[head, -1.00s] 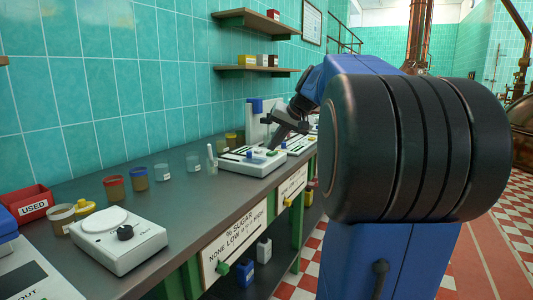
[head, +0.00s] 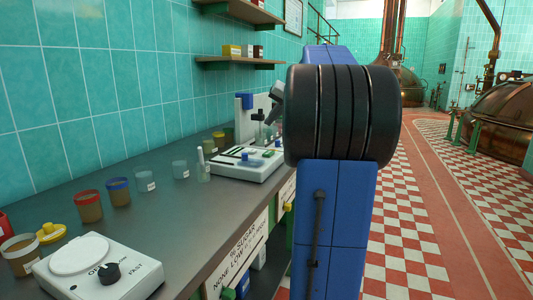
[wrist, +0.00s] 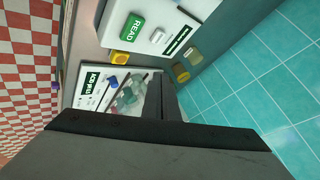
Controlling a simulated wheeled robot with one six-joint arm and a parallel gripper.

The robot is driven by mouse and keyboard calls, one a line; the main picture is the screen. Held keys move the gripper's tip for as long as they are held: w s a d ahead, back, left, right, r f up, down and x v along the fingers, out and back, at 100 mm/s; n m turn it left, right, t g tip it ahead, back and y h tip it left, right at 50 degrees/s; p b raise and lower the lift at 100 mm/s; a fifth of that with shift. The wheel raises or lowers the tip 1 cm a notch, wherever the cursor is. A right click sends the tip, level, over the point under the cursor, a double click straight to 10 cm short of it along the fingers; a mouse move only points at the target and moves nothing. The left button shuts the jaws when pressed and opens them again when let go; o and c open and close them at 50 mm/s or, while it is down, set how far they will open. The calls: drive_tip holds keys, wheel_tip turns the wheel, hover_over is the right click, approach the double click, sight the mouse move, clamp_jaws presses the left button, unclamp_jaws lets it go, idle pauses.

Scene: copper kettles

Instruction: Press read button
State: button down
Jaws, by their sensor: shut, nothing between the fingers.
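The green READ button (wrist: 132,27) sits on a white instrument (wrist: 158,32) at the top of the wrist view, with its lettering sideways. My gripper (wrist: 161,97) is shut and empty, its dark fingers showing below the instrument in the picture, apart from the button. In the head view my gripper (head: 261,128) is small and partly behind my arm, over the white device (head: 240,168) on the bench. I cannot pick out the READ button in the head view.
A labelled white panel (wrist: 92,88) with a blue part lies beside the fingers. A yellow button (wrist: 125,60) is near the instrument. On the bench (head: 175,225) stand several jars, a white stirrer (head: 98,270) and a tube (head: 202,165).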

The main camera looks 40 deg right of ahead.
sight(271, 153)
drive_tip(key=shift+f, duration=0.1)
drive_tip(key=shift+f, duration=4.3)
drive_tip(key=shift+f, duration=0.9)
drive_tip(key=shift+r, duration=0.9)
drive_tip(key=shift+r, duration=2.5)
